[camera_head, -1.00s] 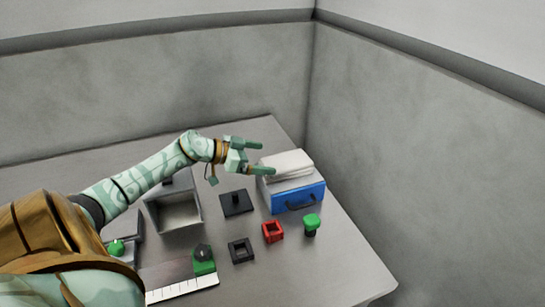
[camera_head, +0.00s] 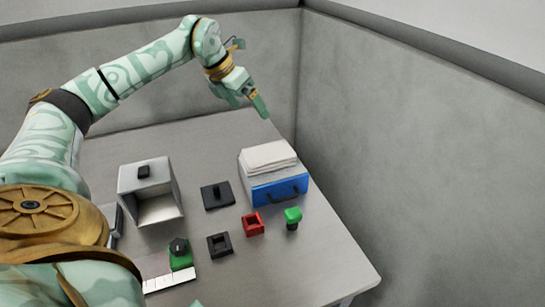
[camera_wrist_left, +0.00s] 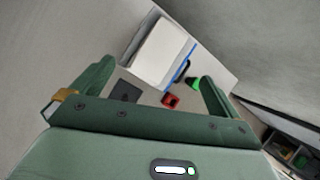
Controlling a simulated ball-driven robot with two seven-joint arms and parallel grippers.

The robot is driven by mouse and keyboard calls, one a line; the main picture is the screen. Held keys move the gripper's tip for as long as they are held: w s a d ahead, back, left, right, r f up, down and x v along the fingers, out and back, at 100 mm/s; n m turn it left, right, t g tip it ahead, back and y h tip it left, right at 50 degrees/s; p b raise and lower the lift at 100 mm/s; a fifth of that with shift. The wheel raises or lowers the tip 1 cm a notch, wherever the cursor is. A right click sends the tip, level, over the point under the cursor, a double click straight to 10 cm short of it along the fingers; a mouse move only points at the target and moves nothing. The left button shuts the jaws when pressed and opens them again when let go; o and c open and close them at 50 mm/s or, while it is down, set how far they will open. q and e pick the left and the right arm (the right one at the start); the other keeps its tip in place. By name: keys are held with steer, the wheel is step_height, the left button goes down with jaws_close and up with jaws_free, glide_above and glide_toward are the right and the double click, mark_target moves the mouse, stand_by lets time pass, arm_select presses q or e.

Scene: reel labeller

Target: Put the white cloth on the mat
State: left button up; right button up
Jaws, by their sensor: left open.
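The white cloth (camera_head: 268,155) lies folded in a flat stack on top of a grey box with a blue drawer front (camera_head: 280,192). The cloth also shows in the left wrist view (camera_wrist_left: 160,50), between and beyond the fingers. My left gripper (camera_head: 247,100) is open and empty, raised above and behind the cloth, apart from it. I cannot make out a mat for certain; a flat dark square with a small knob (camera_head: 217,197) lies left of the box. My right gripper is not in view.
A grey open bin (camera_head: 150,177) stands at the left. A black square ring (camera_head: 219,245), a red square ring (camera_head: 253,224), a green-topped knob (camera_head: 293,215) and a green block with a black knob (camera_head: 181,257) stand nearer the front. The table's right front is clear.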

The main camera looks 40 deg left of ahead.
arm_select(q)
steer(key=m, duration=0.3)
steer(key=m+b, duration=0.2)
steer(key=b, duration=0.1)
glide_toward(267, 151)
steer(key=shift+g, duration=0.4)
steer(key=x, duration=0.5)
steer(key=shift+w+a+r, duration=0.1)
steer(key=shift+w, duration=0.25)
steer(key=b+x, duration=0.1)
steer(key=x, duration=0.4)
steer(key=shift+s, duration=0.1)
steer(key=c, duration=1.1)
steer(key=shift+o, duration=0.2)
steer(key=shift+r, duration=0.1)
